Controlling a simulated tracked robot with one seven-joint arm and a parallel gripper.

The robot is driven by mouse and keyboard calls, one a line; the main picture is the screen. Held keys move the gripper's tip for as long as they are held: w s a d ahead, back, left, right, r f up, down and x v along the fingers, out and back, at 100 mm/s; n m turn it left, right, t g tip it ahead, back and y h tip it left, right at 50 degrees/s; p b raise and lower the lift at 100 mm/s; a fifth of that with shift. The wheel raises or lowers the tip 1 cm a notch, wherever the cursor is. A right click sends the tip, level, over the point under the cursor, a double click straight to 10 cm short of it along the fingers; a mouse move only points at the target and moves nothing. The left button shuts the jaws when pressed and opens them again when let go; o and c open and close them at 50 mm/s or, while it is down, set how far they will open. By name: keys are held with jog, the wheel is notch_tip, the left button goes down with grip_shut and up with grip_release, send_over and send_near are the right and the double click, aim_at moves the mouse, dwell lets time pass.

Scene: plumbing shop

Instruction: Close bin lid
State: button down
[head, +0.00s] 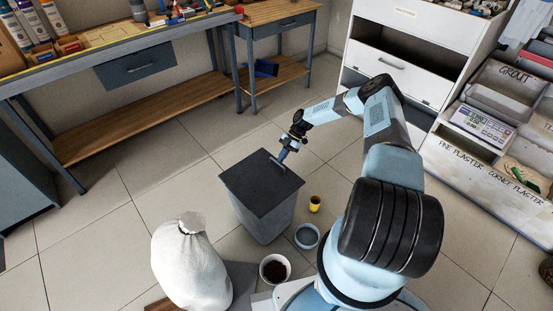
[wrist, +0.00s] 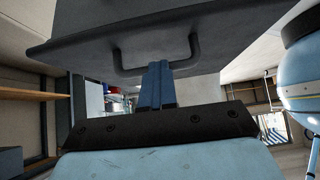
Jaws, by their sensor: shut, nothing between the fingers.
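The grey bin (head: 264,222) stands on the floor in the middle of the head view. Its dark square lid (head: 258,187) lies over the bin's top and looks flat, with no clear gap at the near edges. The lid's bar handle (wrist: 121,70) shows in the wrist view, with the lid's dark face (wrist: 80,42) above it. My gripper (head: 282,158) is at the lid's far edge, close to the handle. Its blue fingers (wrist: 158,68) are shut and empty, with the tips at the handle bar; whether they touch it I cannot tell.
A white sack (head: 187,265) stands left of the bin. A yellow cup (head: 315,204), a grey-blue bowl (head: 307,236) and a bowl of dark material (head: 274,269) sit on its right and near sides. A workbench (head: 150,118) and a white cabinet (head: 400,60) stand behind.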

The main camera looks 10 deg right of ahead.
jog(key=v, duration=1.3)
jog(key=s+a+r+m+t+h, duration=0.1)
jog(key=r+m+h, duration=0.1)
jog(key=r, duration=0.9)
jog(key=s+a+r+m+h, duration=0.1)
jog(key=a+r+m+h, duration=0.1)
jog(key=r, duration=0.9)
jog(key=s+a+r+m+t+h, duration=0.1)
jog(key=r+m+h, duration=0.1)
jog(key=r, duration=0.8)
jog(key=s+a+r+m+t+h, duration=0.3)
jog(key=s+r+m, duration=0.7)
jog(key=s+r, duration=1.5)
jog(key=s+r+m+t+y, duration=0.1)
jog(key=s+m, duration=0.3)
jog(key=s, duration=0.5)
jog(key=s+r+m+t, duration=0.2)
jog(key=s+m+t, duration=0.1)
jog(key=s, duration=0.6)
jog(key=shift+r+m+t+y, duration=0.3)
jog(key=shift+m+t+y, duration=0.1)
jog(key=shift+m, duration=0.1)
